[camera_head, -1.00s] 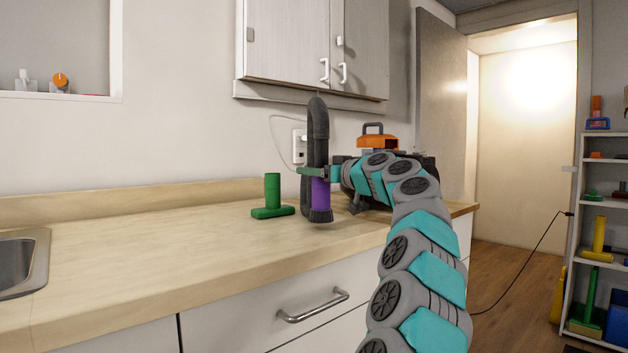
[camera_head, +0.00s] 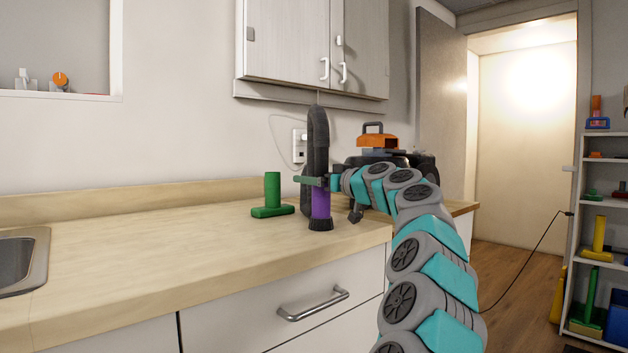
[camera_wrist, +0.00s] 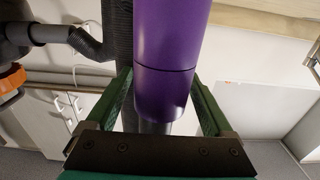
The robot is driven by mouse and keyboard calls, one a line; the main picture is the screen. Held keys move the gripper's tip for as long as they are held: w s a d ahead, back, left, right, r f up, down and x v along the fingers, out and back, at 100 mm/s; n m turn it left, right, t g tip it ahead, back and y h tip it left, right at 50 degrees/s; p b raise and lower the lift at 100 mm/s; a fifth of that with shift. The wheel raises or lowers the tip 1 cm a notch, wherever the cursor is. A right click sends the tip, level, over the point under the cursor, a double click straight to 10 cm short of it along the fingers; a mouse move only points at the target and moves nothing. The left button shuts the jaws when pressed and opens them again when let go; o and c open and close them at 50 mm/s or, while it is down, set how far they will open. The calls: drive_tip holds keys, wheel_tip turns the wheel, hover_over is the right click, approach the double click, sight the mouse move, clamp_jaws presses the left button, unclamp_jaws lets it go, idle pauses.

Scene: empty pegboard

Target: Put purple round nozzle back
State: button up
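The purple round nozzle (camera_head: 320,203), with a black brush end at its bottom, is upright over the worktop in the head view. A dark hose (camera_head: 318,135) arches above it. My gripper (camera_head: 312,181) is at the nozzle's upper part, with its green fingers on either side. In the wrist view, the purple nozzle (camera_wrist: 172,60) lies between the fingers (camera_wrist: 165,100), which appear closed on it. I cannot tell whether the brush end touches the worktop. An orange and black vacuum (camera_head: 378,142) stands behind my arm, partly hidden.
A green T-shaped nozzle (camera_head: 272,196) stands on the worktop (camera_head: 160,240) just left of the purple one. A sink (camera_head: 22,262) is at the far left. Wall cabinets (camera_head: 290,45) hang above. The worktop between sink and green nozzle is clear.

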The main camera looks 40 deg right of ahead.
drive_tip(key=shift+s+r, duration=0.1)
drive_tip(key=shift+s, duration=0.25)
drive_tip(key=s+b, duration=0.2)
drive_tip(key=s, duration=0.9)
drive_tip(key=shift+s+d, duration=0.2)
drive_tip(key=shift+d, duration=0.25)
